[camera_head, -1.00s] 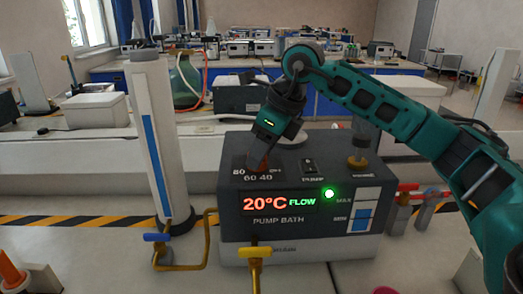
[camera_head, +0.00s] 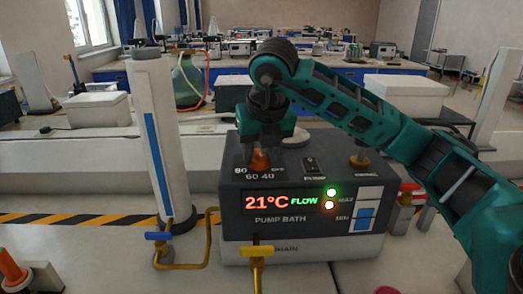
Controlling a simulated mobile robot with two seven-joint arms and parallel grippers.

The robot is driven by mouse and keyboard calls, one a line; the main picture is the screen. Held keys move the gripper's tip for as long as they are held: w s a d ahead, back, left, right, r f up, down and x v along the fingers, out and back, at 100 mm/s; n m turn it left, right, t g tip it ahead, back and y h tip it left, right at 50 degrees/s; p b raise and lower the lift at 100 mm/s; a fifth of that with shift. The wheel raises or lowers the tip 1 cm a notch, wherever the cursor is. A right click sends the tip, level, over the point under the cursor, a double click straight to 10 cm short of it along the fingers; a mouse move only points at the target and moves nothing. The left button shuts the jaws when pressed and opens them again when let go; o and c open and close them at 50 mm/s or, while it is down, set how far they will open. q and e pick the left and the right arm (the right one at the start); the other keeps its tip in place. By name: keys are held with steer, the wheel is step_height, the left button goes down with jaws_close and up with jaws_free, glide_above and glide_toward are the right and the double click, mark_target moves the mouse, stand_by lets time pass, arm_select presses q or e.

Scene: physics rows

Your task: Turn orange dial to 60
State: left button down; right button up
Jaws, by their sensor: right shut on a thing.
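The pump bath (camera_head: 280,228) is a dark and white box on the bench in front of me. Its display (camera_head: 268,202) reads 21°C and FLOW, with a green lamp and an orange lamp lit. The orange dial (camera_head: 260,160) sits on the sloped top at the left, with the marks 80, 60 and 40 around its front. My right gripper (camera_head: 261,158) comes down from above and is shut on the orange dial, which its fingers partly hide. The dial's exact pointing is too small to tell. My left gripper is not in view.
A black switch (camera_head: 311,166) and a brass knob (camera_head: 360,160) sit on the bath's top. A tall white column (camera_head: 160,140) with a blue strip stands close at the left. A yellow pipe with a blue valve (camera_head: 158,236) and a yellow tap (camera_head: 257,254) are in front.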

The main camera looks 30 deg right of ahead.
steer(key=shift+a+m+h, duration=0.1)
steer(key=shift+m+h, duration=0.3)
steer(key=shift+m, duration=0.6)
steer(key=shift+w+r+m+g+h+p, duration=0.15)
steer(key=shift+m+g+h+p, duration=0.25)
steer(key=shift+m, duration=0.4)
steer(key=shift+a+m+p, duration=0.1)
steer(key=shift+m+p, duration=0.75)
steer(key=shift+m, duration=0.15)
steer(key=shift+m+g+h+p, duration=0.3)
steer(key=shift+m+g+p, duration=0.2)
steer(key=shift+m, duration=0.2)
steer(key=o, duration=1)
steer(key=shift+o, duration=0.2)
